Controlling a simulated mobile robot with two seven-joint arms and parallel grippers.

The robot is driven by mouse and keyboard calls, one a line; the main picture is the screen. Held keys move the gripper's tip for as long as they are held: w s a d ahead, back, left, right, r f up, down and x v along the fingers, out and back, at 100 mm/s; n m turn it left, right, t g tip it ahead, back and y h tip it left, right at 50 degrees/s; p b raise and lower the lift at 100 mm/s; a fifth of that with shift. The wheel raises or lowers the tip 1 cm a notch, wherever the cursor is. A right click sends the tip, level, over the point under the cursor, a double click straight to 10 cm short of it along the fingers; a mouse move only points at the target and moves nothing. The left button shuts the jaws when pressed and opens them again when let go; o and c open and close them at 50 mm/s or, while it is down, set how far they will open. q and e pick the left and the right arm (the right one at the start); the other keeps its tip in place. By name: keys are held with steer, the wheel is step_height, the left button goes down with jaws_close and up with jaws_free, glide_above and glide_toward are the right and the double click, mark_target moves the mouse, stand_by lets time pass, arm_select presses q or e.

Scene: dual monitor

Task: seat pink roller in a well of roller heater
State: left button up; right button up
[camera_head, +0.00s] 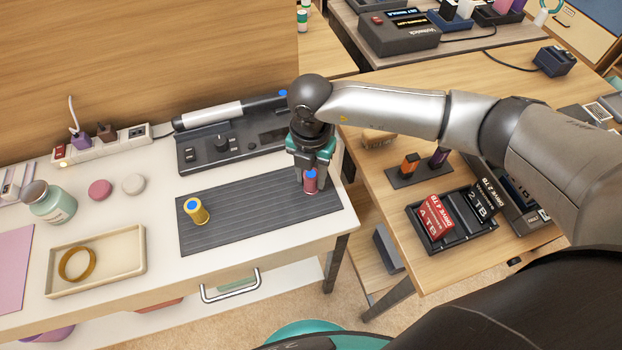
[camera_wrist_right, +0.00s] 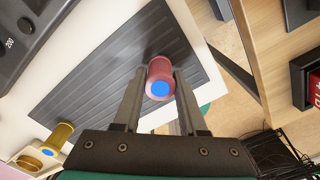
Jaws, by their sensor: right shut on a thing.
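The pink roller (camera_head: 311,184) has a blue end and is between the fingers of my right gripper (camera_head: 310,176), over the right end of the dark ribbed mat (camera_head: 235,222). In the right wrist view the pink roller (camera_wrist_right: 160,70) shows its blue end towards the camera, with a finger on each side. I cannot tell whether it touches the mat. A dark grey device (camera_head: 222,146) with a knob and a silver bar lies behind the mat; I cannot tell if it is the roller heater, and no wells show clearly. My right wrist hides its right end. My left gripper is out of view.
A cream tray (camera_head: 118,282) with a ring, a teal jar (camera_head: 50,203) and a power strip (camera_head: 107,143) are at left. A gap separates this table from the wooden desk (camera_head: 395,205) at right.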

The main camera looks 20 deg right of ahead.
jaws_close()
steer(key=shift+r, duration=0.1)
